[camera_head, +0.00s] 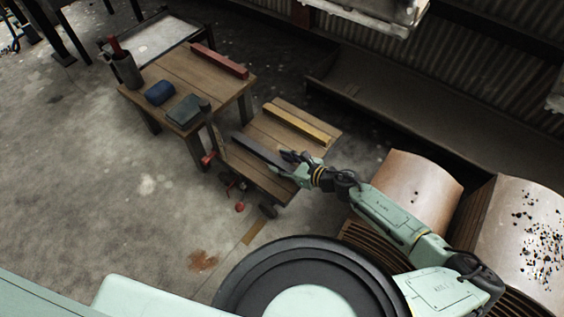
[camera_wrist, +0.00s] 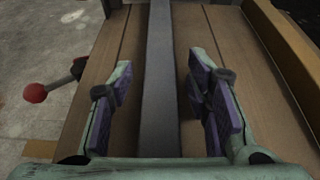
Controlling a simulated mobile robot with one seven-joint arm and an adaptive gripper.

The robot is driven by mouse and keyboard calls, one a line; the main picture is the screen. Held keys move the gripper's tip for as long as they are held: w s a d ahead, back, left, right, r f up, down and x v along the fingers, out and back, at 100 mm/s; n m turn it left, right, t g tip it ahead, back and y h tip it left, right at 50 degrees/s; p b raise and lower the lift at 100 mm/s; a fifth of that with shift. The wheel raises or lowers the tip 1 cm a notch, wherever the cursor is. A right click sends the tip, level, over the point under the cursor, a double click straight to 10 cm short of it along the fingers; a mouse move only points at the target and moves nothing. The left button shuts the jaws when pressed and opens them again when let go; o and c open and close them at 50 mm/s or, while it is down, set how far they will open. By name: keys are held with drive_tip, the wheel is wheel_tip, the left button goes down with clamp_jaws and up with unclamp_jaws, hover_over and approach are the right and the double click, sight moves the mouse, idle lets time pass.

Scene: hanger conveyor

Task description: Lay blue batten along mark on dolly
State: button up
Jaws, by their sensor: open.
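The dolly (camera_head: 317,147) is a low wooden cart on wheels, right of the table. A dark blue-grey batten, which I take to be the blue one (camera_head: 262,152), lies flat along the dolly's near side; its near end is hidden by my gripper. My gripper (camera_head: 290,158) is open over that end. In the wrist view the batten (camera_wrist: 160,110) runs between the two open fingers, with a gap on each side. A yellow batten (camera_head: 297,124) lies roughly parallel to it, farther back on the deck. I cannot make out a mark on the deck.
A wooden table (camera_head: 183,77) beside the dolly holds a red batten (camera_head: 220,60), a dark cup, a blue item and a grey-green box. The dolly has a red-knobbed lever (camera_wrist: 36,93). Large copper-coloured rolls (camera_head: 418,184) stand at right, close to my arm.

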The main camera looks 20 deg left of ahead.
drive_tip(key=shift+r, duration=0.25)
drive_tip(key=p+v, duration=0.1)
drive_tip(key=v, duration=1.1)
drive_tip(key=shift+p, duration=0.4)
drive_tip(key=shift+f, duration=0.1)
